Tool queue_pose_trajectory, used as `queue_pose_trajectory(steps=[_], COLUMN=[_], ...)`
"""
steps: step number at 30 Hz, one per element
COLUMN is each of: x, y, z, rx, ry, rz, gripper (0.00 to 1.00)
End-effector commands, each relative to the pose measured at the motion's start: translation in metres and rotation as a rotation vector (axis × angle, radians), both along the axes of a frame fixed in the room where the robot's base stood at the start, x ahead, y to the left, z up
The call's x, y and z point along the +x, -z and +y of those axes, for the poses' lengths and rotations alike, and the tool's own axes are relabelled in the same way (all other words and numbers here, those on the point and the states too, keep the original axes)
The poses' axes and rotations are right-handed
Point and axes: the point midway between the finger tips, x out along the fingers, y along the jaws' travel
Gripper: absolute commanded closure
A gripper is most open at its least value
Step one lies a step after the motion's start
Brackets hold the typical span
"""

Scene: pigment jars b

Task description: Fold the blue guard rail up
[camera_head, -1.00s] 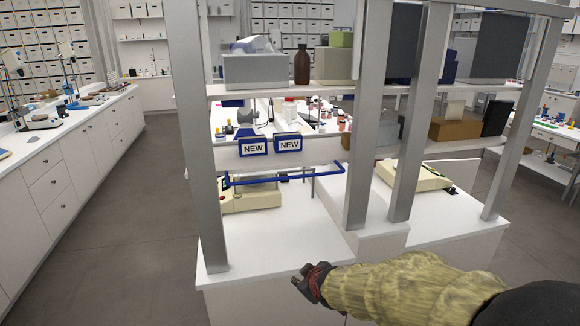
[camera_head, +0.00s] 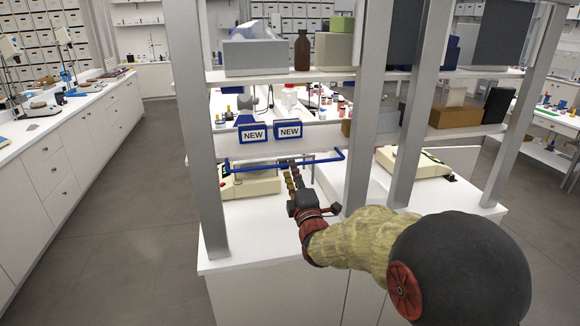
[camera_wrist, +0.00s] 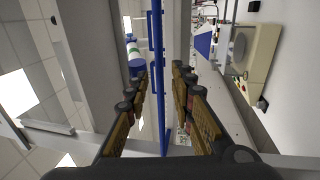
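The blue guard rail (camera_head: 250,167) is a thin U-shaped bar. It sticks out level from below the shelf with the NEW signs, above the white counter. My gripper (camera_head: 288,166) reaches in from the front, its fingertips at the middle of the bar. In the wrist view the rail (camera_wrist: 156,40) runs top to bottom through the gap between the fingers of my gripper (camera_wrist: 160,76). The fingers are open, with clear space on both sides of the bar. How deep the bar lies between them I cannot tell.
A cream device (camera_head: 250,183) stands on the counter under the rail, left of my gripper. Grey posts (camera_head: 203,130) flank the bay. Two blue-framed NEW signs (camera_head: 253,134) hang above the rail. Bare counter (camera_head: 265,225) lies in front.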

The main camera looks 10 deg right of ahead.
Motion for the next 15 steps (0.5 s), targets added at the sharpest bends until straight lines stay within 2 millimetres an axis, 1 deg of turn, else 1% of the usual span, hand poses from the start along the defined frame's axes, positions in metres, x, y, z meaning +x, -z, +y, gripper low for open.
queue_pose_trajectory(steps=[1, 6, 10, 15], x=[0.008, 0.029, 0.036, 0.038], y=[-0.001, -0.005, -0.007, -0.008], z=[0.0, 0.0, 0.0, 0.0], rx=[0.0, 0.001, 0.001, 0.002], ry=[0.0, 0.0, 0.0, 0.0], rz=[0.0, 0.0, 0.001, 0.001], gripper=[0.76, 0.76, 0.76, 0.76])
